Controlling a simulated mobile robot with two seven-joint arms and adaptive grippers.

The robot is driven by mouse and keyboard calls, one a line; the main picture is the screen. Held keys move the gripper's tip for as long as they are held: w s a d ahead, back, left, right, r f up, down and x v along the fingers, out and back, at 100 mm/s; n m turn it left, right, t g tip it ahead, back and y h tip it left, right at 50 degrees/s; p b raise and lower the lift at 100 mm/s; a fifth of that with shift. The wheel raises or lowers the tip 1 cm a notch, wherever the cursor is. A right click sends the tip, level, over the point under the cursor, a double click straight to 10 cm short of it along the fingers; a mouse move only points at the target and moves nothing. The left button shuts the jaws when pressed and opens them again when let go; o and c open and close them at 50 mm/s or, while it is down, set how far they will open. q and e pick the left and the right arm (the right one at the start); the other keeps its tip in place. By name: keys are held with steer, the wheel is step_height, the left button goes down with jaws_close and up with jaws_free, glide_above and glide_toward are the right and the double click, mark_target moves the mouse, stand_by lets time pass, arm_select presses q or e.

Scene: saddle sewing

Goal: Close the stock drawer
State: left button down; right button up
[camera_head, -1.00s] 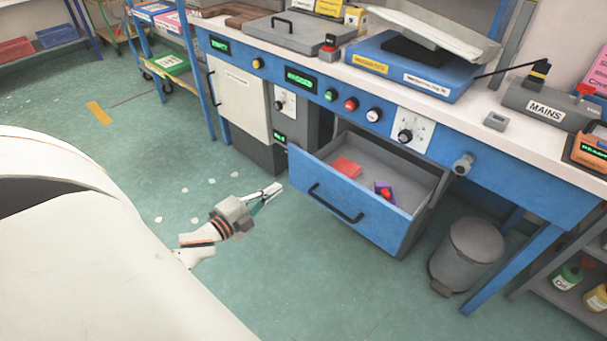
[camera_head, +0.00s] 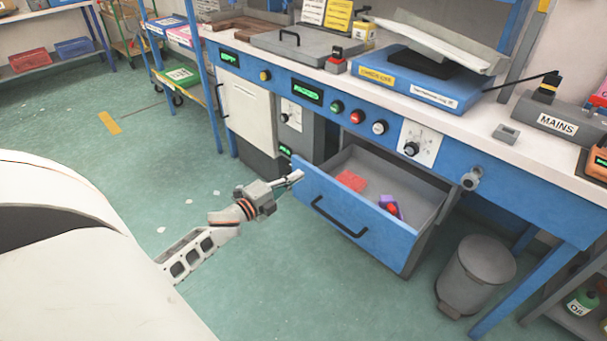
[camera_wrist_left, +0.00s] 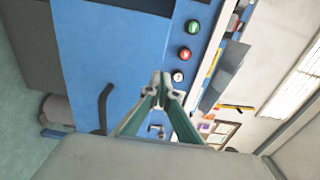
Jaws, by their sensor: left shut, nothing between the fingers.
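The stock drawer (camera_head: 349,226) is pulled open from the blue bench, with a black bar handle on its front. Inside lie a flat red item (camera_head: 351,181) and a purple and red item (camera_head: 390,206). My left gripper (camera_head: 298,177) is shut and empty, close to the left upper edge of the drawer front; I cannot tell whether it touches. In the left wrist view the shut fingertips (camera_wrist_left: 162,78) point at the blue front, with the black handle (camera_wrist_left: 104,108) to their left. My right gripper is not in view.
A grey bin (camera_head: 478,273) stands on the floor right of the drawer. A grey and white cabinet (camera_head: 247,110) is left of it under the bench. Buttons and dials line the bench front above. The floor before the drawer is clear.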

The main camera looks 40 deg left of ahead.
mark_target(310, 169)
arm_select(q)
steer(key=w, duration=0.2)
steer(key=shift+w+d+f, duration=0.1)
steer(key=shift+w+d, duration=0.05)
steer(key=shift+w, duration=0.35)
